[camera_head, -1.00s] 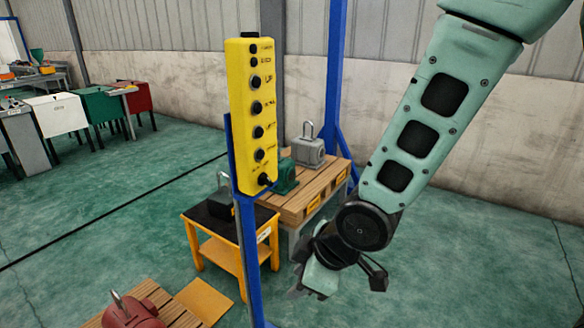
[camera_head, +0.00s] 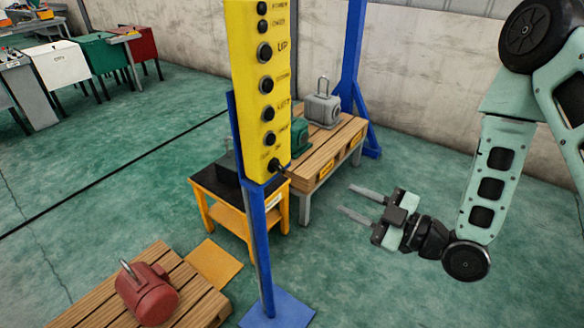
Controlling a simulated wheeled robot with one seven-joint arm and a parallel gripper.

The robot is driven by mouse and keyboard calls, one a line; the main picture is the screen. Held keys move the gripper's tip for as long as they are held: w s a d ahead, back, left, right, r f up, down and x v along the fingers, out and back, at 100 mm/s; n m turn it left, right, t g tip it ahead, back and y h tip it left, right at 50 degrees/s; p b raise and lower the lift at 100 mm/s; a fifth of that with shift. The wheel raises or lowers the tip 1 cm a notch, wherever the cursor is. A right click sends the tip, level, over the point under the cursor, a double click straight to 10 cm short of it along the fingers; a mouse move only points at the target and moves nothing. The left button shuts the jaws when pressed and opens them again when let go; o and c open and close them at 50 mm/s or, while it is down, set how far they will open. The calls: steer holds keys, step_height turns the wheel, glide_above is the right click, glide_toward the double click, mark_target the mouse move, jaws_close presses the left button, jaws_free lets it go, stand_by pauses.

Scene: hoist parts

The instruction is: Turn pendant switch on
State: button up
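The yellow pendant (camera_head: 243,95) is fixed upright on a blue post (camera_head: 261,240), with a column of black buttons and printed labels. The pendant switch (camera_head: 277,166) is a small black knob or lever at the bottom of its face, pointing down and right. My gripper (camera_head: 357,202) is to the right of the post and lower in the picture than the switch, apart from both. Its two fingers point left and are spread with nothing between them. The top of the pendant is cut off by the picture edge.
A wooden pallet table (camera_head: 318,160) with a grey motor (camera_head: 322,107) and a green one (camera_head: 298,140) stands behind the pendant. A yellow cart (camera_head: 230,217) is beside the post. A red motor (camera_head: 150,295) sits on a low pallet at front left. Floor on the right is clear.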

mark_target(281, 169)
steer(key=x, duration=1.6)
steer(key=shift+r+b, duration=0.15)
steer(key=shift+b, duration=0.2)
steer(key=shift+w+a, duration=0.25)
steer(key=shift+a, duration=0.2)
jaws_close()
